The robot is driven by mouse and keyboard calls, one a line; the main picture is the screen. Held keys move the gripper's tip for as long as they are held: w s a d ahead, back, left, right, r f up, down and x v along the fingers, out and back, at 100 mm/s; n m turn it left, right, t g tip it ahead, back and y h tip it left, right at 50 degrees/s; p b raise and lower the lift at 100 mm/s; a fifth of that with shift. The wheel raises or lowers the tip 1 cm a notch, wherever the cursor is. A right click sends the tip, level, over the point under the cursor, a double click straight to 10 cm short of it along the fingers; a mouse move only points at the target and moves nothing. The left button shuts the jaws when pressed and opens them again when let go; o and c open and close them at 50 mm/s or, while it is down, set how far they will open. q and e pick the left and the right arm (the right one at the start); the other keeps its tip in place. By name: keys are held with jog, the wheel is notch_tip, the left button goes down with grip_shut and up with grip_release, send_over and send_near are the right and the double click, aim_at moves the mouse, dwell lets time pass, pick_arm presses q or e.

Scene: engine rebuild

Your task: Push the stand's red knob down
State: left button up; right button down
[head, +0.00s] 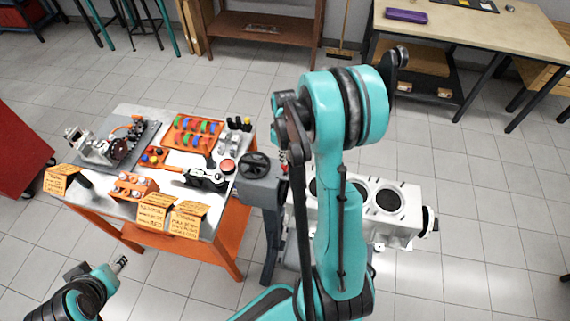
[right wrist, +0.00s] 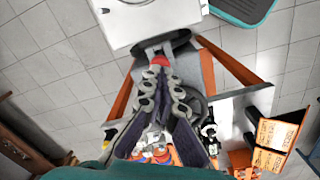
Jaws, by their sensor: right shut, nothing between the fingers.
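The stand's red knob (right wrist: 160,60) shows in the right wrist view, below the white engine block (right wrist: 150,18). My right gripper (right wrist: 160,74) is shut and empty. Its fingertips are right at the knob and overlap its lower edge in the picture; I cannot tell whether they touch. In the head view my right arm hides most of that area. The grey stand (head: 262,190) with a black handwheel (head: 255,165) stands left of the engine block (head: 380,205). My left gripper (head: 120,263) is at the lower left, away from the stand; its jaws are too small to read.
A workbench (head: 135,120) left of the stand holds orange trays (head: 192,135), an engine part (head: 95,148) and a round red item (head: 228,166). Orange signs (head: 187,220) stand along its front edge. Open tiled floor lies right of the engine block.

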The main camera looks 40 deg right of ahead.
aim_at(284, 166)
jog(key=shift+f+b, duration=1.2)
jog(key=shift+f, duration=0.1)
jog(key=shift+r, duration=0.1)
jog(key=shift+r+p, duration=2.4)
jog(key=shift+r, duration=1.1)
jog(key=shift+a+b, duration=0.3)
jog(key=s+a+m+t+b, duration=0.1)
jog(key=s+a+t+b, duration=0.2)
jog(key=a+b, duration=0.4)
jog(key=s+a+t+b, duration=0.4)
jog(key=s+a+b, duration=0.2)
jog(key=a, duration=0.6)
jog(key=shift+f+m+b, duration=0.25)
jog(key=shift+m+b, duration=0.15)
jog(key=shift+b, duration=0.3)
